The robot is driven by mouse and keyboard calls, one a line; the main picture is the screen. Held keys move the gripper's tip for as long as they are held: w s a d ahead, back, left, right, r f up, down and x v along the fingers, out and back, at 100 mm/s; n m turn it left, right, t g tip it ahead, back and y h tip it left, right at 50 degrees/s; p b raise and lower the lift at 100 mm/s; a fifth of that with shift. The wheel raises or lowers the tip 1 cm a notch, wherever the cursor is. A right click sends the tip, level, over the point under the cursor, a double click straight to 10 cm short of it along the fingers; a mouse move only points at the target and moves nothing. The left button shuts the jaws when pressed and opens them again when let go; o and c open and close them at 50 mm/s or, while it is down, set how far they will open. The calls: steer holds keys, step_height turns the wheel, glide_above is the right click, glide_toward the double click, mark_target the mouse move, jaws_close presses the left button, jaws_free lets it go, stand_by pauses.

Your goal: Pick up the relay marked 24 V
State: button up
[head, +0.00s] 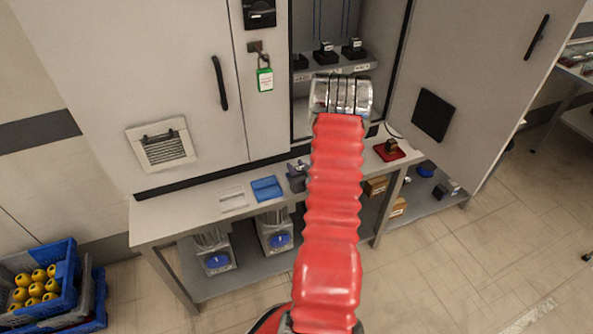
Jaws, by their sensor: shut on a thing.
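Two black relay-like blocks with pale tops, one at the left (326,53) and one at the right (353,49), stand on a shelf in the open cabinet. A darker block (300,62) shows partly at the shelf's left end. Another dark block (391,146) sits on a red mat (383,155) on the bench, right of my arm. Their markings are too small to read, so I cannot tell which is the 24 V relay. My red arm rises up the middle to a silver joint. My gripper and anything in it are hidden behind the arm.
The bench (165,222) holds a white tray (232,198), a blue tray (267,188) and a grey device (297,175). The right cabinet door (470,60) stands open. A green-and-white tag (265,80) hangs on the left door. A blue crate (62,290) with yellow things is lower left.

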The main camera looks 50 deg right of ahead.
steer(key=shift+s+r, duration=0.2)
steer(key=shift+r, duration=0.25)
step_height(320, 180, up, 6)
steer(key=s+a, duration=0.5)
steer(key=s, duration=0.3)
steer(key=s+a, duration=0.5)
steer(key=s, duration=0.3)
steer(key=shift+s, duration=0.4)
